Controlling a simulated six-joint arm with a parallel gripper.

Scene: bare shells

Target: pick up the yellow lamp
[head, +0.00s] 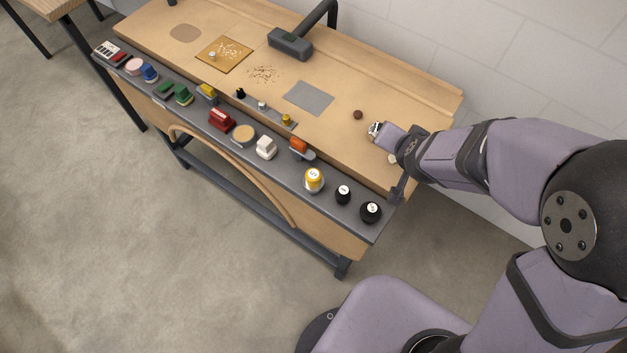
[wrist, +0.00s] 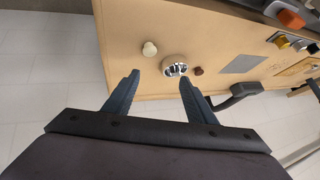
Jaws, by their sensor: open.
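My gripper (wrist: 159,76) is open and empty, its two dark fingers spread in the wrist view. A shiny silver round piece (wrist: 175,66) appears just past the right fingertip; I cannot tell whether they touch. It also shows in the head view (head: 375,129). A pale cream-yellow knob-shaped piece (wrist: 149,49) lies on the bench beyond the fingers, partly hidden by my arm in the head view (head: 392,159). A small yellow piece (head: 286,119) stands at the end of a grey strip. I cannot tell for certain which is the yellow lamp.
A small brown piece (head: 358,114) lies beside the silver one. A grey square (head: 309,98) lies flat on the wooden bench (head: 335,130). A dark post (head: 290,44) stands behind.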

